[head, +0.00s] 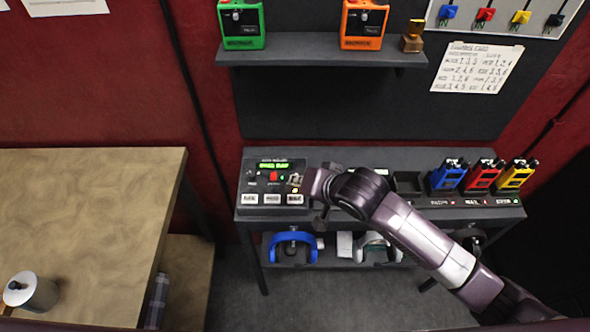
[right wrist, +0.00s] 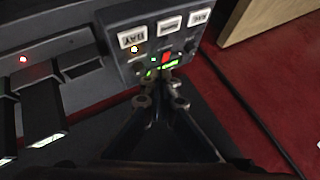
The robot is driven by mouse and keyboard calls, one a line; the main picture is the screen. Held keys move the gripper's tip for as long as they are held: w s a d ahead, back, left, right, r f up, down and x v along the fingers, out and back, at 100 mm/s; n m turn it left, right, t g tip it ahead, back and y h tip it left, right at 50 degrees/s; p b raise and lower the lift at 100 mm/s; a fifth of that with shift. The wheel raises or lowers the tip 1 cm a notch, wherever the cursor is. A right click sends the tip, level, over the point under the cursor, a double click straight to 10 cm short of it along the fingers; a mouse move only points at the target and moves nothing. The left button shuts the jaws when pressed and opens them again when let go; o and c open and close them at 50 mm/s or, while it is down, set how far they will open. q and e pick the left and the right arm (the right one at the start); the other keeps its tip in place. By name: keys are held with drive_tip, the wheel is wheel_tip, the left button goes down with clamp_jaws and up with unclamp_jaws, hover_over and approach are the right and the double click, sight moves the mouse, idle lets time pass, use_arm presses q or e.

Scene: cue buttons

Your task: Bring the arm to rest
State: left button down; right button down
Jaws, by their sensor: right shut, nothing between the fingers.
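My right arm (head: 430,245) reaches in from the lower right, over the grey console table (head: 400,160). My right gripper (head: 297,181) is at the right side of the black control box, close to its face; I cannot tell whether it touches. In the right wrist view my right gripper (right wrist: 163,98) is shut and empty, its fingertips overlapping the lower part of the box (right wrist: 135,62) in the picture. The box (head: 256,181) has a lit green display (head: 272,167), a red button (head: 273,176) and white keys (head: 271,199). My left gripper is not in view.
Blue (head: 448,178), red (head: 485,177) and yellow (head: 517,177) radios stand at the table's right. Headphones (head: 291,248) lie on the shelf below. A wooden table (head: 90,220) with a metal pot (head: 32,292) stands left. Green (head: 241,22) and orange (head: 362,22) devices sit on the upper shelf.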

drive_tip(key=s+d+f+n+g+h, duration=0.2)
drive_tip(key=s+d+f+h, duration=0.1)
drive_tip(key=s+d, duration=0.85)
drive_tip(key=s+d+f+n+g+h, duration=0.25)
drive_tip(key=s+d, duration=0.65)
drive_tip(key=s, duration=0.5)
wheel_tip(320, 180, down, 34)
drive_tip(key=s+b, duration=0.2)
drive_tip(key=b, duration=0.4)
drive_tip(key=s+d+f+g+b, duration=0.2)
drive_tip(key=s+f+b, duration=0.3)
drive_tip(key=s+f, duration=1.2)
wheel_tip(320, 180, down, 4)
drive_tip(key=shift+d+r, duration=0.25)
